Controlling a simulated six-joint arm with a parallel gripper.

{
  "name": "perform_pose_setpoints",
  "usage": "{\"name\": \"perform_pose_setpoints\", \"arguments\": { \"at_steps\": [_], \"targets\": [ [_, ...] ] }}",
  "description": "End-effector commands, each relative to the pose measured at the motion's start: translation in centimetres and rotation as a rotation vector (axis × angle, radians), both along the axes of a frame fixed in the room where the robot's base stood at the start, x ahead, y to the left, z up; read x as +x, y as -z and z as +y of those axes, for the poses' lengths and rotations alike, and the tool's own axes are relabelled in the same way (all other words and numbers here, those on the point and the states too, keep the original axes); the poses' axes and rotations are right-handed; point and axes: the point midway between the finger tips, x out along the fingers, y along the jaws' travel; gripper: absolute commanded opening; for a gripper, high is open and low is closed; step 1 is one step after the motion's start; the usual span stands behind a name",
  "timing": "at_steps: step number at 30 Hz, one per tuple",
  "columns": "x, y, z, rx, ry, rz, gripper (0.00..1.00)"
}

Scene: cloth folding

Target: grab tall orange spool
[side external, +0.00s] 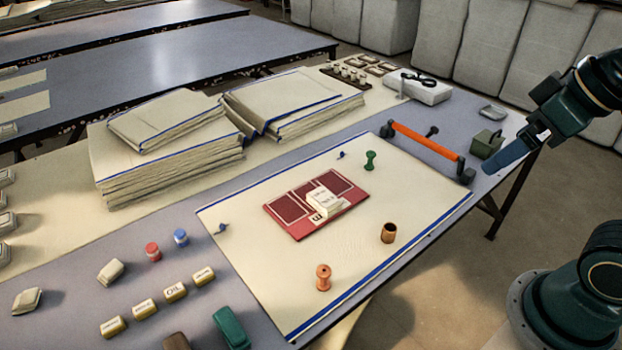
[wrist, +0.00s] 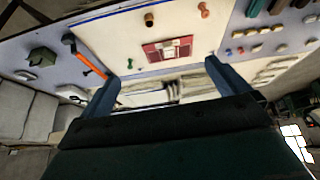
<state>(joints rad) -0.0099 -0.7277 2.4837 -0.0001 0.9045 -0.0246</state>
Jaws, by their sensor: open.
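The tall orange spool (side external: 323,277) stands upright on the cream cloth (side external: 270,240) near its front edge. In the wrist view the spool (wrist: 204,10) shows near the top edge, beyond the right finger. My gripper (side external: 490,168) is above the far right end of the table, well away from the spool. In the wrist view my gripper (wrist: 161,69) has its two blue fingers wide apart with nothing between them.
A short brown cup-like piece (side external: 388,232), a green spool (side external: 370,160) and a red panel with a white block (side external: 324,203) are on the cloth. An orange bar (side external: 425,139) lies at its far right edge. Folded cloth stacks (side external: 170,165) stand behind.

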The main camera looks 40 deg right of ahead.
Motion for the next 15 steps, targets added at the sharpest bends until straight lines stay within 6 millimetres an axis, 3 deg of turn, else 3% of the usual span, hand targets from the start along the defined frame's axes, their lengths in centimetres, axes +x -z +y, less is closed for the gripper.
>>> {"name": "perform_pose_setpoints", "arguments": {
  "at_steps": [12, 15],
  "targets": [
    [-0.45, 0.24, -0.2, 0.012, 0.033, -0.011, 1.0],
    [-0.45, 0.23, -0.19, 0.012, 0.033, -0.011, 0.8]
  ]
}}
